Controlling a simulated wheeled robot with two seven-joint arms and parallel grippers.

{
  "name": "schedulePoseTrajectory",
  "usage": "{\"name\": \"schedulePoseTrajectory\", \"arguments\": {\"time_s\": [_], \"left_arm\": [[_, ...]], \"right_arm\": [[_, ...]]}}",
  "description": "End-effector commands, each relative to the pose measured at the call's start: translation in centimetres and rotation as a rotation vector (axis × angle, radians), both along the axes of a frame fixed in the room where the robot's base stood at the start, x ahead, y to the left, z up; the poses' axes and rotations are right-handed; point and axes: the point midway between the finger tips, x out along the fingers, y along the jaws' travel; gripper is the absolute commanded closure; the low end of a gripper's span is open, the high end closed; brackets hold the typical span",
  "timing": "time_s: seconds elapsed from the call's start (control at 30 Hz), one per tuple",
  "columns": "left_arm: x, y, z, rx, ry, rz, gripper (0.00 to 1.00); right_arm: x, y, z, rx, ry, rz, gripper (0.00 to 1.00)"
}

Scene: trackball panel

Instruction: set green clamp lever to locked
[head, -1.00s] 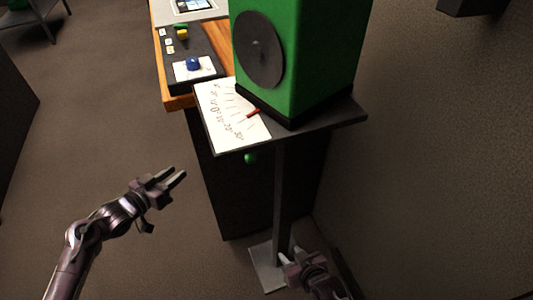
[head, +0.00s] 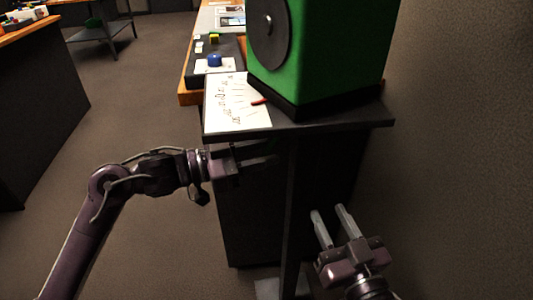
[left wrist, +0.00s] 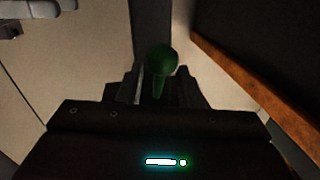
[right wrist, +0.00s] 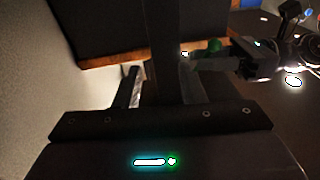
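The green clamp lever (left wrist: 163,62) ends in a round knob and shows between the fingers of my left gripper (left wrist: 160,85) in the left wrist view. The left fingers look apart, and I cannot tell whether they touch the lever. In the head view my left gripper (head: 258,156) is just under the front edge of the stand's top plate, and the lever is hidden there. The green knob also shows in the right wrist view (right wrist: 214,45), close to the left gripper. My right gripper (head: 334,224) is open and empty, low and right of the stand's post.
A green speaker (head: 325,50) stands on the stand's dark plate (head: 345,115). A desk with a blue trackball (head: 214,60) is behind.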

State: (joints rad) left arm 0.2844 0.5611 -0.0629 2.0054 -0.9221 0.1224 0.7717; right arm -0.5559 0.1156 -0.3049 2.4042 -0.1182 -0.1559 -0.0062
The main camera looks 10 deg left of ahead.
Motion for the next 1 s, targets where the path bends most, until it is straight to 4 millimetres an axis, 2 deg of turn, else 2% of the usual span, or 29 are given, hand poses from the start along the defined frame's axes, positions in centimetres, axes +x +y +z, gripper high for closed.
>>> {"name": "schedulePoseTrajectory", "arguments": {"time_s": [0.13, 0.4, 0.43, 0.67, 1.0], "left_arm": [[0.46, -0.90, 0.00, -0.001, 0.000, 0.000, 0.67], [0.56, -1.05, 0.00, 0.001, 0.000, 0.000, 0.67], [0.56, -1.05, 0.00, 0.001, 0.000, 0.000, 0.69], [0.54, -1.04, 0.00, 0.000, 0.000, 0.000, 0.99], [0.54, -1.04, -0.02, 0.001, -0.002, 0.000, 1.00]], "right_arm": [[-0.01, -0.09, 1.11, 0.020, -0.049, -0.003, 0.64], [-0.01, -0.10, 1.36, 0.025, -0.058, -0.003, 0.64], [-0.02, -0.11, 1.36, 0.025, -0.058, -0.003, 0.64], [-0.02, -0.10, 1.35, 0.025, -0.058, -0.002, 0.64], [-0.03, -0.09, 1.34, 0.024, -0.057, -0.002, 0.64]]}}
